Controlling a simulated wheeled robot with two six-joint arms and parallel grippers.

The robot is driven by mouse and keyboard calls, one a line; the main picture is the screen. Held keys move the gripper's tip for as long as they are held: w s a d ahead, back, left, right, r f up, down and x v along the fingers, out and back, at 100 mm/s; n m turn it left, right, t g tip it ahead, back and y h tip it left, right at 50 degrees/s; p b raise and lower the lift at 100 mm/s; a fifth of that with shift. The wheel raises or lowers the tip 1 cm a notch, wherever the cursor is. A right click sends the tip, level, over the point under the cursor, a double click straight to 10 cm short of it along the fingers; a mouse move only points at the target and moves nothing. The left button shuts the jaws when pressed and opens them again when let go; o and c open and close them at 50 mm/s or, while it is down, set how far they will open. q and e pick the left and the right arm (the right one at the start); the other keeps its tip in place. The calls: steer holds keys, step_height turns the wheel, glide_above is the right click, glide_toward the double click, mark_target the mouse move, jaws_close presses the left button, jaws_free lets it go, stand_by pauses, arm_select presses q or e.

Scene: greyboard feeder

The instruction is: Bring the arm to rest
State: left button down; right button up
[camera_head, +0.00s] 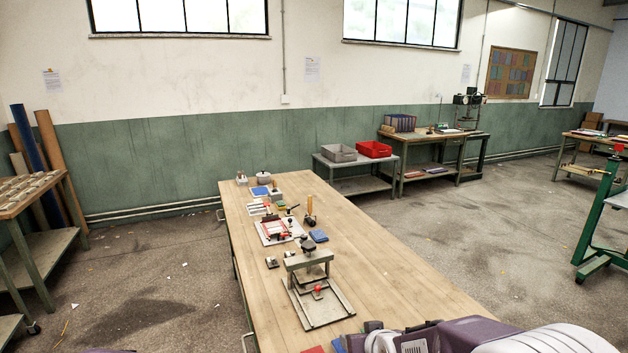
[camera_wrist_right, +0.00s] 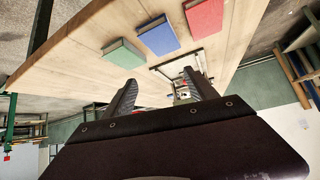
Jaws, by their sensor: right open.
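My right arm comes in at the bottom right of the head view, over the near end of the wooden bench (camera_head: 385,290). In the right wrist view my right gripper (camera_wrist_right: 163,90) has its two dark fingers spread apart, with nothing held between them. Past the fingers, the bench top (camera_wrist_right: 85,75) and part of a metal-framed fixture show. My left gripper is not in view.
Green (camera_wrist_right: 123,53), blue (camera_wrist_right: 158,35) and red (camera_wrist_right: 204,16) blocks lie in a row on the bench. A press-like fixture (camera_head: 335,309) stands near the bench middle, with a red-and-white jig (camera_head: 279,230) beyond. The bench's right side is clear.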

steer(key=s+d+f+m+g+h, duration=0.1)
steer(key=s+d+f+g, duration=0.25)
steer(key=s, duration=0.55)
steer(key=s+d+f+g, duration=0.3)
steer(key=s+d, duration=0.1)
steer(key=s, duration=0.4)
step_height(320, 180, down, 11)
steer(key=s+g+b, duration=0.1)
steer(key=s+b, duration=0.2)
steer(key=b, duration=0.7)
step_height(320, 180, up, 16)
steer(key=a+p, duration=0.1)
steer(key=p, duration=1.4)
steer(key=shift+p, duration=0.35)
steer(key=shift+w+g, duration=0.1)
steer(key=shift+g, duration=0.15)
